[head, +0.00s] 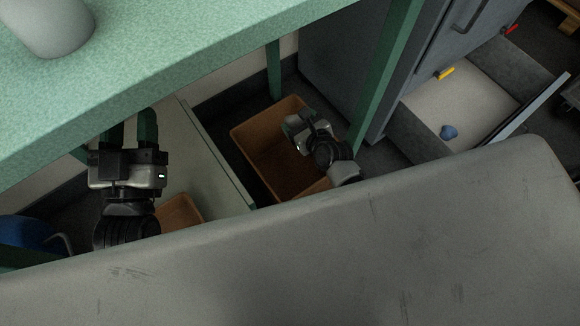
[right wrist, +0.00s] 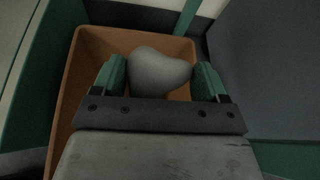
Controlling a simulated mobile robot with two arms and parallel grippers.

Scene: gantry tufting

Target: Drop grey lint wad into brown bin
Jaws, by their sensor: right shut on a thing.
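The grey lint wad (right wrist: 160,72) is a smooth rounded lump between the two green fingers of my right gripper (right wrist: 162,80), which is shut on it. In the right wrist view the wad is over the brown bin (right wrist: 75,85). In the head view my right gripper (head: 293,126) is over the open brown bin (head: 262,150), and the wad is hard to make out there. My left gripper (head: 132,128) is at the left below the green bench edge, with its fingers apart and nothing seen between them.
The green bench top (head: 150,60) and its green leg (head: 383,70) are close to the bins. A second brown container (head: 180,209) is at lower left. A grey cabinet (head: 345,50) stands at right, with an open drawer (head: 465,95) holding a blue lump (head: 448,132).

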